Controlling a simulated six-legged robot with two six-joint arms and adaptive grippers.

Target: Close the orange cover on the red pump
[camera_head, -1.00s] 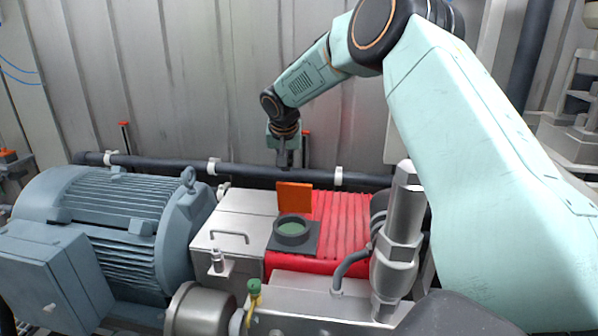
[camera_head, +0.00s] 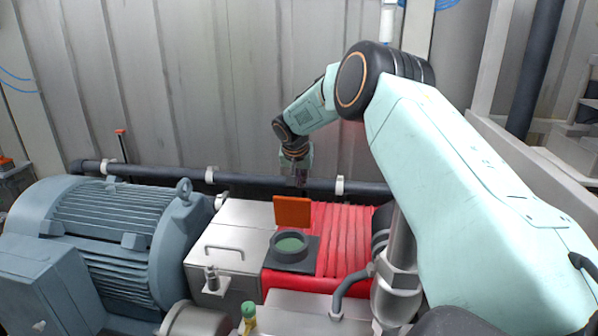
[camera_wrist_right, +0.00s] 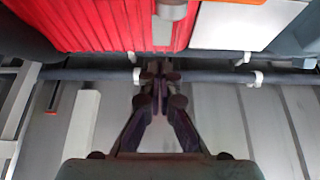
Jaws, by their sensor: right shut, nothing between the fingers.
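The orange cover (camera_head: 292,211) stands upright, open, at the back of a dark round port (camera_head: 290,246) with a green inside. The port sits on the red ribbed pump (camera_head: 343,238). My right gripper (camera_head: 300,183) is just above and seemingly behind the cover's top edge in the head view, pointing down. I cannot tell whether they touch. In the right wrist view, the right gripper's fingertips (camera_wrist_right: 157,72) are together and empty, near a dark pipe, with the red pump (camera_wrist_right: 95,22) beyond. My left gripper is out of view.
A dark horizontal pipe (camera_head: 240,180) with white clamps runs behind the pump, close to my right gripper. A silver box (camera_head: 232,238) with a handle stands left of the pump, then a large blue-grey motor (camera_head: 110,225). A corrugated wall closes off the back.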

